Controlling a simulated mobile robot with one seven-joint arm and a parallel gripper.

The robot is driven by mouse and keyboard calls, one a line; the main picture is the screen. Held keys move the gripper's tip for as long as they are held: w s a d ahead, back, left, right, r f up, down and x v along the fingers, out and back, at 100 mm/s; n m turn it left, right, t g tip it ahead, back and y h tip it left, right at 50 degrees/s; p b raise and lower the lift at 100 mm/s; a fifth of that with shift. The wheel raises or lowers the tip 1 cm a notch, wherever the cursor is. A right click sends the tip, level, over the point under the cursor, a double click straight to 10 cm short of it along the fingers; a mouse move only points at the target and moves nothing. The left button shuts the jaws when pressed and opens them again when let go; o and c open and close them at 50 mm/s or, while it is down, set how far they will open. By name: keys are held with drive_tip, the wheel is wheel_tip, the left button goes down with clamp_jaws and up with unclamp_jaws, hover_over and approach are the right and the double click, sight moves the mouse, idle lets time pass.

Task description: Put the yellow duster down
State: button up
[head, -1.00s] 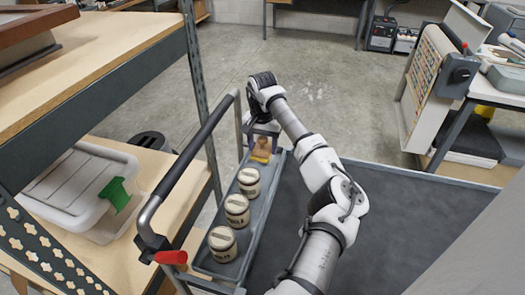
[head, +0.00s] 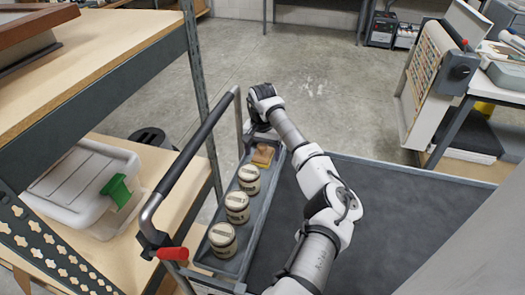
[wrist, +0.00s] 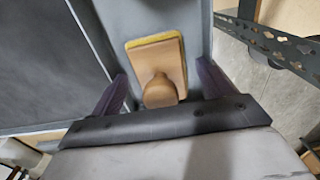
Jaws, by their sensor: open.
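The yellow duster (head: 262,157) lies in the far end of the narrow grey tray (head: 256,212) on the cart. It has a tan wooden back with a round knob, and a yellow pad edge shows under it. In the wrist view the duster (wrist: 158,68) lies knob up in the tray, just beyond my gripper (wrist: 160,92). The two purple fingers stand apart, one on each side of the duster's knob end, with gaps between them and it. In the head view my gripper is mostly hidden behind the wrist.
Several cream lidded jars (head: 237,207) stand in the same tray, nearer than the duster. The cart's handle (head: 200,150) with a red grip runs along the left. A shelf (head: 95,60) with a lidded bin (head: 85,185) is further left. The dark cart top (head: 370,230) is bare.

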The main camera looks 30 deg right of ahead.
sight(263, 145)
drive_tip(key=shift+r, duration=0.15)
wheel_tip(263, 145, up, 12)
drive_tip(key=b, duration=0.4)
idle(0.5)
